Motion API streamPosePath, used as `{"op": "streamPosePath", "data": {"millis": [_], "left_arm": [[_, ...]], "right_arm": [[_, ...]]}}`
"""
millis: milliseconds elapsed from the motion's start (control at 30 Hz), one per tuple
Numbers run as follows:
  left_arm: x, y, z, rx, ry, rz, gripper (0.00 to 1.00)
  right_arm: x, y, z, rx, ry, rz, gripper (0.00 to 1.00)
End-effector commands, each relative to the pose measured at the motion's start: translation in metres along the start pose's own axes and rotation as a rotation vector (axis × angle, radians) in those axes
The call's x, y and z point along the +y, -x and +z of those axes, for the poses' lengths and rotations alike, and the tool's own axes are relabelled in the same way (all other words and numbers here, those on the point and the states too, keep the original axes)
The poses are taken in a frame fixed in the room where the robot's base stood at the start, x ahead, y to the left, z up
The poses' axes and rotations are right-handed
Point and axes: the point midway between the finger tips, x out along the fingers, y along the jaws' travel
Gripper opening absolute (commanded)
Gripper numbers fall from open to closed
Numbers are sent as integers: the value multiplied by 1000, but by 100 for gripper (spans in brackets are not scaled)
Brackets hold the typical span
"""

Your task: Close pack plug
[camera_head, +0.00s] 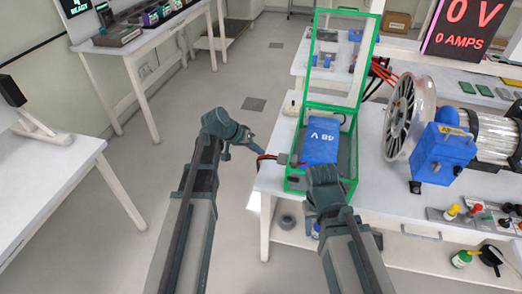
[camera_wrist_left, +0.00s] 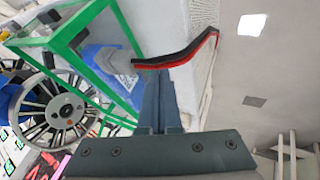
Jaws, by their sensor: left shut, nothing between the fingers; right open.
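The blue pack marked 48 V (camera_head: 320,150) sits inside a green-edged frame (camera_head: 303,104) on the white bench. A grey plug (camera_head: 283,159) is at the pack's left side, with a red-and-black cable (camera_head: 268,157) running left from it. The left wrist view also shows the grey plug (camera_wrist_left: 112,58) and the cable (camera_wrist_left: 185,54). I cannot tell how deeply the plug is seated. My left gripper (camera_head: 258,149) is shut and empty beside the cable; its fingertips (camera_wrist_left: 153,74) overlap the cable in the wrist view. My right gripper (camera_head: 322,170) is open in front of the pack, its fingertips partly hidden.
A spoked wheel (camera_head: 400,117) and a blue motor housing (camera_head: 440,155) stand right of the frame. A display (camera_head: 462,25) reads 0 V and 0 AMPS. The floor left of the bench is clear.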

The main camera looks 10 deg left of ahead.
Motion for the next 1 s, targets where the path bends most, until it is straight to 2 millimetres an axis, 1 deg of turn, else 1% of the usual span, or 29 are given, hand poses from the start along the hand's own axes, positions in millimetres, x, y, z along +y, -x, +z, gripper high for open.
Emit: {"op": "streamPosePath", "data": {"millis": [33,167,400,500,700,1000], "left_arm": [[2,10,-1,0,1,-1,0],[2,25,-2,0,1,-1,0],[2,61,-2,1,2,-1,0],[2,72,-2,1,1,-1,0],[0,82,-1,0,1,0,0],[-1,83,0,0,0,-1,0]], "right_arm": [[1,9,1,0,0,0,50],[2,22,1,0,0,0,50],[5,50,3,0,0,0,50],[6,58,4,0,0,0,50],[6,66,4,0,0,0,50],[6,66,4,0,0,0,50]]}}
